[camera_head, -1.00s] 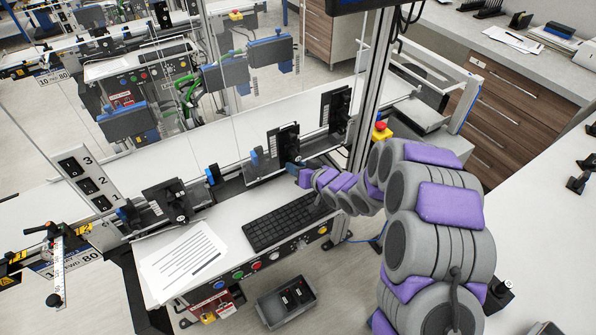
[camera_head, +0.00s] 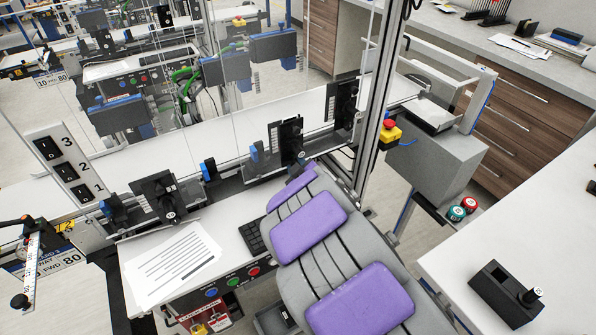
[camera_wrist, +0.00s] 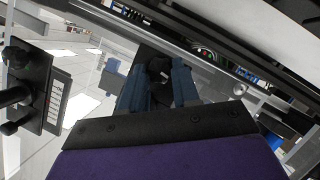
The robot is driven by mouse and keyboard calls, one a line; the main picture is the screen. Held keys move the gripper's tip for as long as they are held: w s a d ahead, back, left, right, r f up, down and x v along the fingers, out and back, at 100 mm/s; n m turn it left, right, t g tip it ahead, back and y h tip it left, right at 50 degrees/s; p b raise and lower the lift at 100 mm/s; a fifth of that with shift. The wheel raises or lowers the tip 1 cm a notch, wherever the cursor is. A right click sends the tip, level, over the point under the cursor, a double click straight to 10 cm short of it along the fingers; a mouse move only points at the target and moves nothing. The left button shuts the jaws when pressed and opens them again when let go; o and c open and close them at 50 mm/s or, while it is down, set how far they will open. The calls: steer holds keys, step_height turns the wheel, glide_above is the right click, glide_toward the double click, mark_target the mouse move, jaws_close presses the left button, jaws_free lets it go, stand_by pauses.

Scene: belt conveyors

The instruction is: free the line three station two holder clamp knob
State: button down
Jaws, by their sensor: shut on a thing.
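The middle black holder (camera_head: 284,139) stands upright on the conveyor's near rail, with a small dark clamp knob (camera_head: 301,158) low on its near side. My arm reaches up to this holder, and its purple-padded link hides my gripper in the head view. In the wrist view, my gripper (camera_wrist: 158,82) has its two blue fingers close around a small dark knob (camera_wrist: 158,66) and is shut on it. The exact contact is dark and partly hidden. Whether the knob is loose or tight cannot be told.
Another black holder (camera_head: 158,196) stands to the left and a third (camera_head: 343,104) to the right. A numbered switch panel (camera_head: 65,165) is at far left. A metal post (camera_head: 371,115) rises close right of my arm.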

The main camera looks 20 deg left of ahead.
steer(key=shift+s+a+r+n+t, duration=0.1)
steer(key=shift+n+t, duration=0.25)
steer(key=shift+n, duration=0.25)
steer(key=shift+a+n+t, duration=0.1)
steer(key=shift+n+t, duration=0.25)
steer(key=shift+n, duration=0.25)
steer(key=c, duration=1.2)
jaws_free()
steer(key=shift+o, duration=0.5)
